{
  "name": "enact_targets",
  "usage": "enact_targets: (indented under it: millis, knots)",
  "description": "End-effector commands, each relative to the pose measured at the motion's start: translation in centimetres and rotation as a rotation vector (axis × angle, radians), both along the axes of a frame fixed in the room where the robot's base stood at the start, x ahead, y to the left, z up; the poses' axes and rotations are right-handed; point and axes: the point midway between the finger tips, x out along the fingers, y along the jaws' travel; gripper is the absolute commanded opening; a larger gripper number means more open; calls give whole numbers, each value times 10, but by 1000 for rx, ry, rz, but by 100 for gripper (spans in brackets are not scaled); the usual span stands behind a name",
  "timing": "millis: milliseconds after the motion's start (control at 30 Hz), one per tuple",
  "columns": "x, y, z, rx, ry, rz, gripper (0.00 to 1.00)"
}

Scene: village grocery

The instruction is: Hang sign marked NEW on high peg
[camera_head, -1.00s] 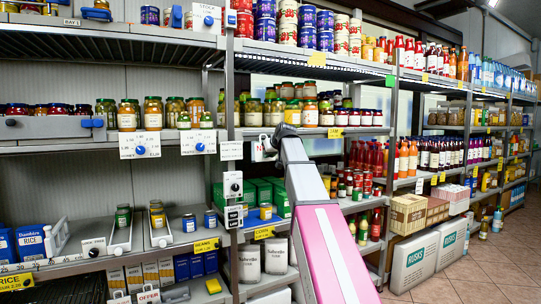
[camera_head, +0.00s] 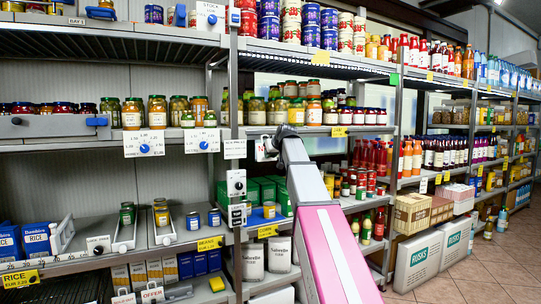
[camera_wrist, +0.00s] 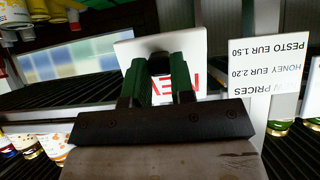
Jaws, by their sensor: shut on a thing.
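The white sign (camera_wrist: 207,68) with red letters, upside down in the wrist view, is between the green fingers of my gripper (camera_wrist: 161,72). Only part of the word, reading like "EW", shows beside a finger. My gripper is shut on the sign. In the head view my gripper (camera_head: 268,147) is beside the grey shelf upright, right of a price card, with a sliver of the white sign (camera_head: 261,150) showing. I cannot make out the high peg in either view; the upright (camera_head: 232,90) runs up behind.
A price card (camera_head: 235,149) hangs on the upright, close to the held sign; it also shows in the wrist view (camera_wrist: 262,66). Below it is a white card with a dark knob (camera_head: 236,183). Shelves with jars (camera_head: 157,112) and bottles (camera_head: 370,155) lie on both sides.

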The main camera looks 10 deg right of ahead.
Motion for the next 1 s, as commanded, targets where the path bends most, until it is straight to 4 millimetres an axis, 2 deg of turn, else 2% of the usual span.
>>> enact_targets:
  millis: [100, 133, 200, 567, 667, 1000]
  knots:
    - [0, 0, 0, 0, 0, 0, 0]
    - [0, 0, 0, 0, 0, 0, 32]
    - [0, 0, 0, 0, 0, 0, 52]
    - [-4, -1, 2, 0, 0, 0, 52]
    - [-13, -4, 8, -1, 0, -1, 52]
    - [-62, -20, 43, 1, -2, 0, 52]
